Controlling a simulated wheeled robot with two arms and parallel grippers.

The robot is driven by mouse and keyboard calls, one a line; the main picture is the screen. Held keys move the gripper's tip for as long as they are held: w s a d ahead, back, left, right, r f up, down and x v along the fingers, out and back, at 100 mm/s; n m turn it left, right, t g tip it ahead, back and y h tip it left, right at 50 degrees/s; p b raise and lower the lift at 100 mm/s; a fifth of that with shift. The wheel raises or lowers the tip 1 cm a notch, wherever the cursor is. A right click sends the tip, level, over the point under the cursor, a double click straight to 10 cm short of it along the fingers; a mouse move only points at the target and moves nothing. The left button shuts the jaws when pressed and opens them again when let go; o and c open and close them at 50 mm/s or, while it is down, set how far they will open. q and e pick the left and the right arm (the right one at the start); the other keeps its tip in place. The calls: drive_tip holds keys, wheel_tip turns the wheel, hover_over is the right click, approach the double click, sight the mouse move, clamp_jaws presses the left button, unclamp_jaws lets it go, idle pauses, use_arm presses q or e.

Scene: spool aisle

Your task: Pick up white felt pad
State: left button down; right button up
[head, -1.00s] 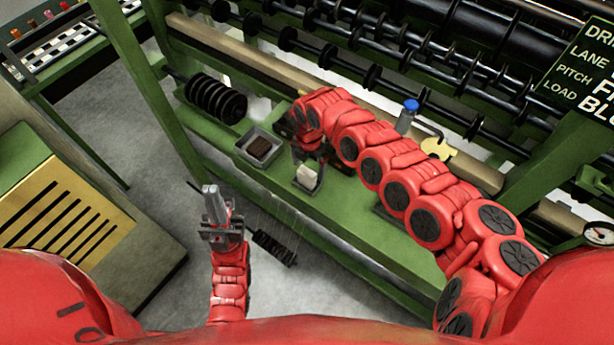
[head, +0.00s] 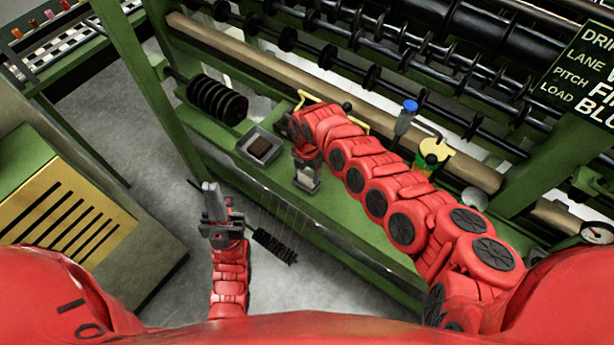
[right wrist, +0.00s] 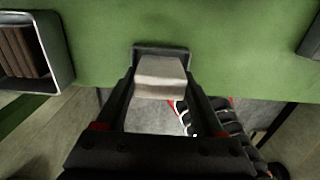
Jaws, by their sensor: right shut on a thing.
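The white felt pad (right wrist: 160,75) is a small pale block between the two fingertips of my right gripper (right wrist: 160,88) in the right wrist view. The fingers touch its sides, and the gripper is shut on it. A dark grey holder rim (right wrist: 162,48) shows just behind the pad, at the edge of the green shelf. In the head view my right gripper (head: 307,176) is over the shelf edge and mostly hides the pad. My left gripper (head: 213,200) is over the floor, away from the shelf, fingers pointing up the picture; its opening is unclear.
A grey tray with a brown block (head: 260,146) stands left of my right gripper. Black discs (head: 217,100) lie farther left. A black brush (head: 274,246) hangs below the shelf edge.

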drive_tip(key=shift+c, duration=1.2)
drive_tip(key=shift+r, duration=0.15)
